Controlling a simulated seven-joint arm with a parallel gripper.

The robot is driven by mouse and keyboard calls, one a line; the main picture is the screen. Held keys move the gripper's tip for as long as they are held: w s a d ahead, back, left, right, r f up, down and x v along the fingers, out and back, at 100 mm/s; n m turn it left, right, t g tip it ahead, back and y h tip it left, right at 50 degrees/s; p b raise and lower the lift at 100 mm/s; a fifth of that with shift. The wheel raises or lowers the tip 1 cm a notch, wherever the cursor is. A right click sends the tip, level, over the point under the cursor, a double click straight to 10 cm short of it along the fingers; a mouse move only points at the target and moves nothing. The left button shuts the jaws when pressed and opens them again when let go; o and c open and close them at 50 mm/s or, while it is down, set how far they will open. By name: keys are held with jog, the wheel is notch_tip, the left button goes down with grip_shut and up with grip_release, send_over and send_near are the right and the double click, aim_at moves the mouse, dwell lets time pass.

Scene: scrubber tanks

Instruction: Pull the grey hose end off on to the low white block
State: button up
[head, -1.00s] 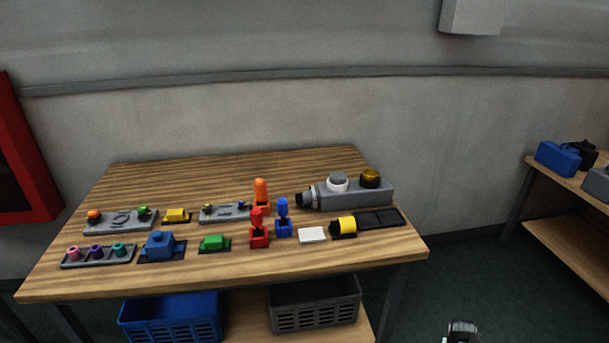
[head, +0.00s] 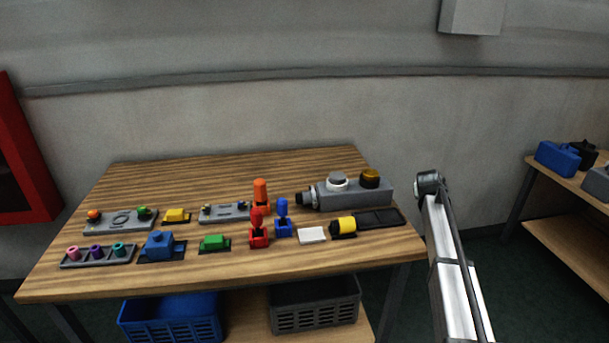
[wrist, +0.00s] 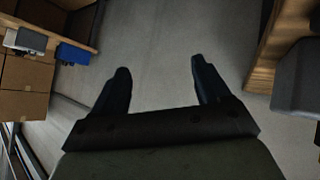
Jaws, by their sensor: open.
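The low white block (head: 312,235) lies flat on the wooden table, near its front right, with nothing on it. Behind it is a grey tank (head: 362,194) with a white-rimmed grey cap and an amber cap on top. A short grey and black fitting (head: 305,199) sticks out of the tank's left end; it seems to be the grey hose end, but its details are too small to tell. My gripper (wrist: 160,72) is open and empty in the wrist view, over bare floor. In the head view only my arm shows, right of the table; neither block nor hose end shows in the wrist view.
Red (head: 258,232) and blue (head: 283,220) upright handles stand left of the white block. A yellow cylinder (head: 344,226) and a black tray (head: 380,217) are at its right. The table's front strip is clear. Cardboard boxes (wrist: 22,90) show in the wrist view.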

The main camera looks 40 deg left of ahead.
jog(key=a+r+n+y, duration=0.2)
jog(key=a+r+n, duration=0.1)
jog(key=a+r, duration=0.9)
jog(key=n+g+h, duration=0.3)
jog(key=n+g, duration=0.7)
jog(key=n, duration=0.8)
send_over(304, 192)
jog(key=f, duration=0.5)
jog(key=shift+w, duration=0.3)
jog(key=shift+s, duration=0.3)
jog(key=shift+f, duration=4.9)
